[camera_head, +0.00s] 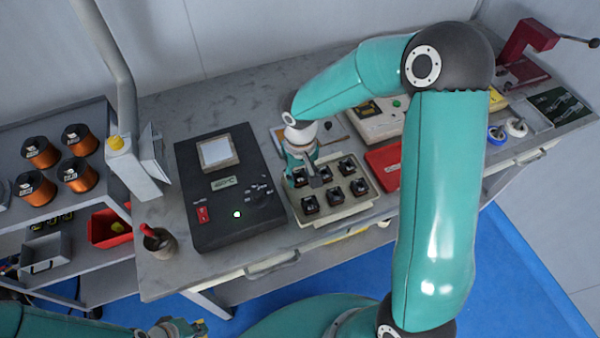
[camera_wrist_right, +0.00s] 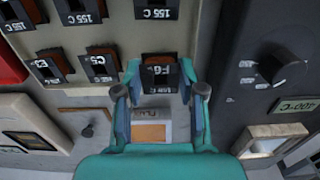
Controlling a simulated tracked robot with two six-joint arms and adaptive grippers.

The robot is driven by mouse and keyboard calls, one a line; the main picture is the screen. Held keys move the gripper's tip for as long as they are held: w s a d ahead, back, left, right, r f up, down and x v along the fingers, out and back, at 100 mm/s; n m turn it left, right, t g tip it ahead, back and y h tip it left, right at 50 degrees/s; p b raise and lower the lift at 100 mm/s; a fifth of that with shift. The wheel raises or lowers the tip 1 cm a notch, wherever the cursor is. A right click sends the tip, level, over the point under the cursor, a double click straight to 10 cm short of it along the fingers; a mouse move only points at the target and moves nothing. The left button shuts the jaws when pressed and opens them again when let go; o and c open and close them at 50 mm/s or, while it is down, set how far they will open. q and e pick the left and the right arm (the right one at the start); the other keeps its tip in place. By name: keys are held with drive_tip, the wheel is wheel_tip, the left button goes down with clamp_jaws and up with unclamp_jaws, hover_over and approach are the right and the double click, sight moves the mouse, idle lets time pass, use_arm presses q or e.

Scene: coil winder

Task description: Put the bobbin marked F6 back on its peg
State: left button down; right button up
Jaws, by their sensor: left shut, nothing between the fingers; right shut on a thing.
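The bobbin marked F6 (camera_wrist_right: 160,74) is dark with a light label and sits between the fingers of my right gripper (camera_wrist_right: 161,82) in the right wrist view. In the head view the right gripper (camera_head: 304,176) is at the back left corner of the pale bobbin tray (camera_head: 335,218), shut on F6. The arm and fingers mostly hide F6 there. Its peg is hidden, and I cannot tell whether F6 is seated or held just above the tray. My left gripper (camera_head: 178,328) is shut and empty at the bottom edge of the head view, away from the bench.
Other dark bobbins (camera_head: 335,195) stand close by in the tray; E3 (camera_wrist_right: 48,68) shows in the wrist view. A black winder control box (camera_head: 230,190) is left of the tray, a red box (camera_head: 383,166) right. A rack with copper spools (camera_head: 78,174) stands far left.

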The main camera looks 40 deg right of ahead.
drive_tip(key=shift+s, duration=0.1)
idle(0.9)
drive_tip(key=shift+f+b, duration=0.15)
drive_tip(key=shift+b, duration=0.25)
drive_tip(key=shift+f+b, duration=0.95)
drive_tip(key=o, duration=1.2)
drive_tip(key=shift+r, duration=0.1)
wheel_tip(320, 180, up, 12)
